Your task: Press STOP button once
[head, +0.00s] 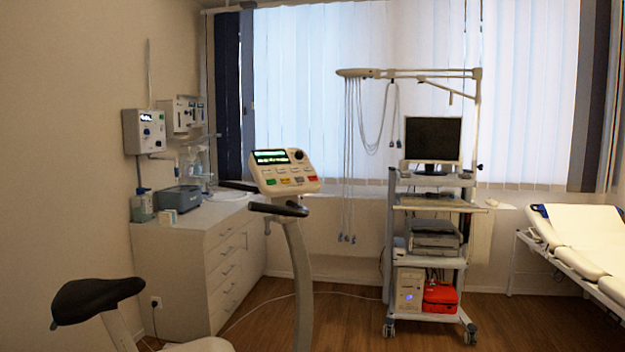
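An exercise bike's console (263,176) faces me near the middle of the head view, on top of a grey post (299,270). It has a lit dark screen (271,157) with green marks, a black round knob (298,155) and rows of small buttons. In the lowest row, a green button (271,183) is at the left end and a red button (313,179) is at the right end. The button labels are too small to read, so I cannot tell which one says STOP. Neither of my grippers is in view.
Black handlebars (280,209) stick out below the console. The black bike saddle (95,298) is at lower left. A white drawer cabinet (190,250) stands behind at left, a wheeled monitor cart (428,260) at right, and a couch (580,240) at far right. Wooden floor shows between them.

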